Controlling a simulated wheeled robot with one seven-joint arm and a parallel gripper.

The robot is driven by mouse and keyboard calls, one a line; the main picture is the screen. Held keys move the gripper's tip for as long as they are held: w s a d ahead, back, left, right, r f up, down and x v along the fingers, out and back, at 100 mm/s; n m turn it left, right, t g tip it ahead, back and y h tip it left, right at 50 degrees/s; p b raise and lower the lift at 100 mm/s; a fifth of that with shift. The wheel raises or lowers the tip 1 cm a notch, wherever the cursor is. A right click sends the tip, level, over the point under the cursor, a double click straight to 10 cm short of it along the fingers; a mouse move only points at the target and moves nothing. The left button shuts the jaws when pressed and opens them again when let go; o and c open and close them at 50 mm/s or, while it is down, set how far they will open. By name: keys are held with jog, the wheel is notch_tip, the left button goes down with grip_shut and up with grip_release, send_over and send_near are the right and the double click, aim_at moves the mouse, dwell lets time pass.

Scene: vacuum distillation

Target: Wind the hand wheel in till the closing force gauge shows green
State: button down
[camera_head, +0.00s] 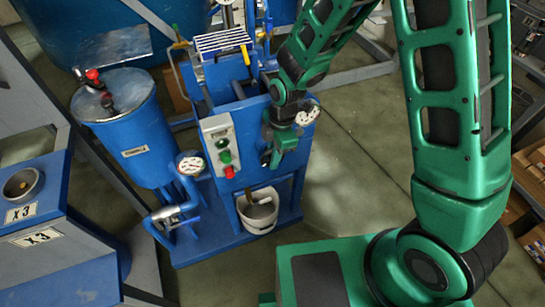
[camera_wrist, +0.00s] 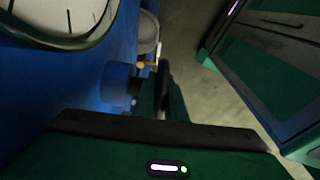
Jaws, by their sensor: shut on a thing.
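The hand wheel (camera_wrist: 162,88) shows in the wrist view as a dark rim seen nearly edge-on, in front of a blue hub on the blue machine. In the head view my gripper (camera_head: 275,158) is at the machine's front right and hides most of the wheel. My gripper is shut on the wheel's rim; its fingers are largely hidden. A round white gauge (camera_head: 307,112) sits just above and right of my gripper. A white gauge face (camera_wrist: 62,14) is cut off at the wrist view's top left. I cannot read its needle or see any green.
A control box (camera_head: 222,146) with green and red buttons is left of my gripper. A white bucket (camera_head: 258,211) stands below it on the machine's base. Another gauge (camera_head: 191,164) and a blue tank (camera_head: 125,130) are further left. Open floor (camera_head: 350,165) lies to the right.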

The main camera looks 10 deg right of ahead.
jog(key=shift+w, duration=0.1)
jog(key=c, duration=1.8)
grip_release()
jog(key=r, duration=0.3)
jog(key=d+r, duration=0.1)
jog(key=r, duration=0.6)
jog(key=shift+w+d+r, duration=0.2)
jog(key=shift+w+r, duration=0.05)
jog(key=shift+r, duration=0.1)
